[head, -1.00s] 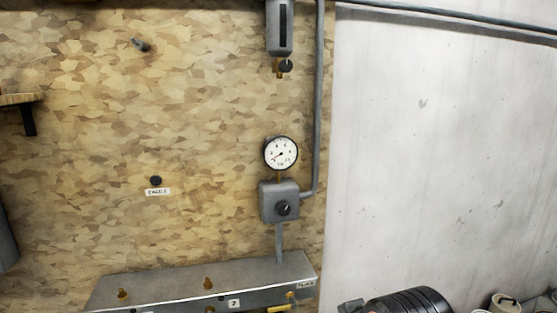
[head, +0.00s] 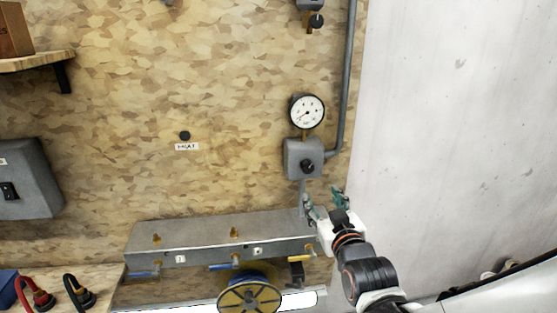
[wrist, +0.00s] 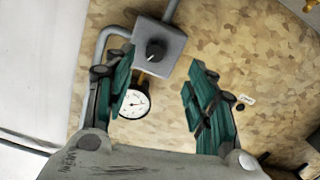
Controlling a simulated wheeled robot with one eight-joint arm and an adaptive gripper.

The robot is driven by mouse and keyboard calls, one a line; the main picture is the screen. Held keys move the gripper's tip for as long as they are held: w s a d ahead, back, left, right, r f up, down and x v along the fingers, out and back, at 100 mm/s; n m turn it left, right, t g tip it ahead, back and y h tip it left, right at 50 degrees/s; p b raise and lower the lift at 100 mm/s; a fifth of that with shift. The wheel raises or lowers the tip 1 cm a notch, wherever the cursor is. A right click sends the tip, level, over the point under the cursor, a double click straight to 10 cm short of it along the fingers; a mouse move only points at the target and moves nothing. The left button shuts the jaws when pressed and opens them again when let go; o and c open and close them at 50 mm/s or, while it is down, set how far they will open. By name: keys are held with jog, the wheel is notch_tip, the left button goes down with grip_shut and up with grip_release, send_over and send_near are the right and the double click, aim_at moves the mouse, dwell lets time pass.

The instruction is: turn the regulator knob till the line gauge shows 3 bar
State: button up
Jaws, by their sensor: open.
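The regulator is a grey box (head: 296,146) on the chipboard wall with a round black knob (head: 307,166) on its front. The knob also shows in the wrist view (wrist: 155,52), with a pale pointer mark. The round white line gauge (head: 307,112) sits just above the box; it also shows in the wrist view (wrist: 134,104). Its needle points to the lower left in the head view; the numbers are too small to read. My gripper (head: 326,198) is open and empty, below and right of the knob, apart from it. In the wrist view its green fingers (wrist: 166,92) are spread wide.
A grey manifold (head: 200,236) with several valve handles runs below the regulator. A yellow reel (head: 248,296) stands below it. A grey pipe (head: 347,90) runs up right of the gauge. A grey switch box (head: 28,180) is at left. The wall between is mostly clear.

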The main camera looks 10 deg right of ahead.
aim_at(308, 169)
jog(key=shift+t, duration=0.5)
jog(key=w, duration=0.9)
jog(key=w+r+b, duration=0.1)
jog(key=w, duration=0.4)
jog(key=c, duration=1.1)
